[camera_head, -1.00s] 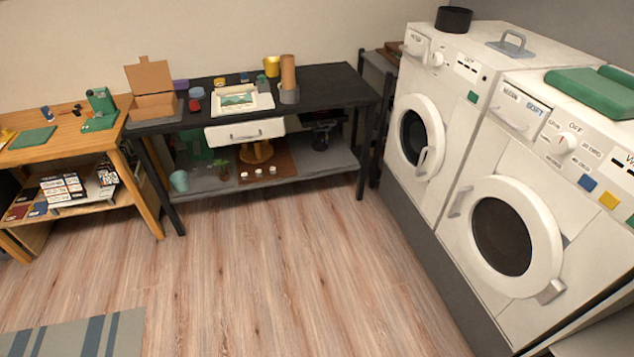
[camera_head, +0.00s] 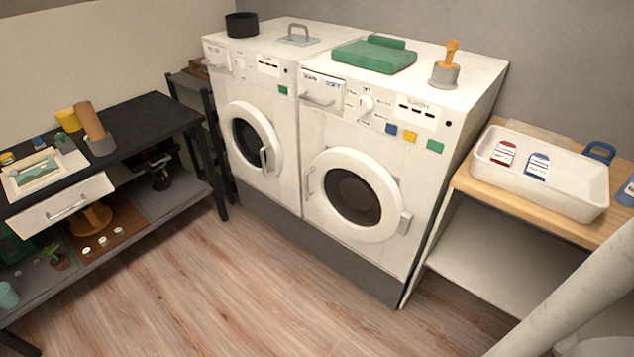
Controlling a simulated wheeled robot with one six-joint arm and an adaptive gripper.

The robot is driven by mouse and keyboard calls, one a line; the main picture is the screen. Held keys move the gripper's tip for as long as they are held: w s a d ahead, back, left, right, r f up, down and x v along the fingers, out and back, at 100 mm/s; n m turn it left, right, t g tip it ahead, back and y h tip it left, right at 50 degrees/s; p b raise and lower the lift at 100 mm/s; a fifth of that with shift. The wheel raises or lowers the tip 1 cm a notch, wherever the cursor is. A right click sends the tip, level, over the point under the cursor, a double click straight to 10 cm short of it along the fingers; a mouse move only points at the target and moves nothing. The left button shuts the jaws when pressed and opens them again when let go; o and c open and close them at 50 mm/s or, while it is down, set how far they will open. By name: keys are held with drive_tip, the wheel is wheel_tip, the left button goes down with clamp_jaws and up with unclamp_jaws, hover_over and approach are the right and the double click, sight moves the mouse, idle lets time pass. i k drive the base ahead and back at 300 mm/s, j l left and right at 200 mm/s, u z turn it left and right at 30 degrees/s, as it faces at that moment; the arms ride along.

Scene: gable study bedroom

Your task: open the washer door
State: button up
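Two white front-loading machines stand side by side. The right one, the washer (camera_head: 325,128), has a drawer marked "SOFT" and a panel label that seems to read "WASH". Its round white washer door (camera_head: 377,232) with dark glass looks shut. The left machine (camera_head: 217,88) has a similar round door (camera_head: 236,108), also looking shut, with a bar handle (camera_head: 264,158). My gripper is not in view; a pale link of my arm crosses the lower right corner.
Wooden floor (camera_head: 240,290) in front of the machines is clear. A black workbench (camera_head: 150,113) with a partly open drawer (camera_head: 62,205) stands left. A wooden-topped stand (camera_head: 470,187) with a white tub (camera_head: 560,197) stands right. A green folded item (camera_head: 372,57) lies on the washer.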

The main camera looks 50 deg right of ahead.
sight(354, 192)
drive_tip(key=i+l, duration=0.1)
drive_tip(key=i, duration=0.5)
drive_tip(key=i+l, duration=0.1)
drive_tip(key=i, duration=0.55)
